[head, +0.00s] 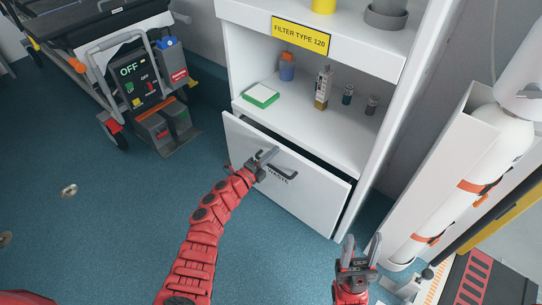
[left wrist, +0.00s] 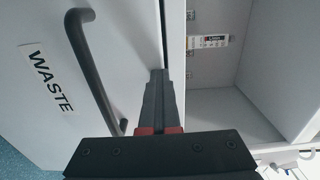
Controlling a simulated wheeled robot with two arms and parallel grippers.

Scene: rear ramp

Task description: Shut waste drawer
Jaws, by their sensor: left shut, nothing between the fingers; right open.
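The waste drawer (head: 312,203) is the white front at the bottom of the cabinet, and it stands partly open with a dark gap along its top edge. In the left wrist view the handle (left wrist: 92,70) is left of my left gripper (left wrist: 157,78), whose fingers are together and empty. In the head view my left gripper (head: 268,157) is at the upper left of the drawer front, close to the handle; contact cannot be told. My right gripper (head: 361,246) is open and empty, right of the drawer near the floor.
The shelf (head: 300,115) above the drawer holds a green-and-white box (head: 261,95) and several small bottles. A white gas cylinder (head: 480,165) with orange straps stands at the right. A stretcher (head: 85,25) with a device is at the upper left. Blue floor at the left is open.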

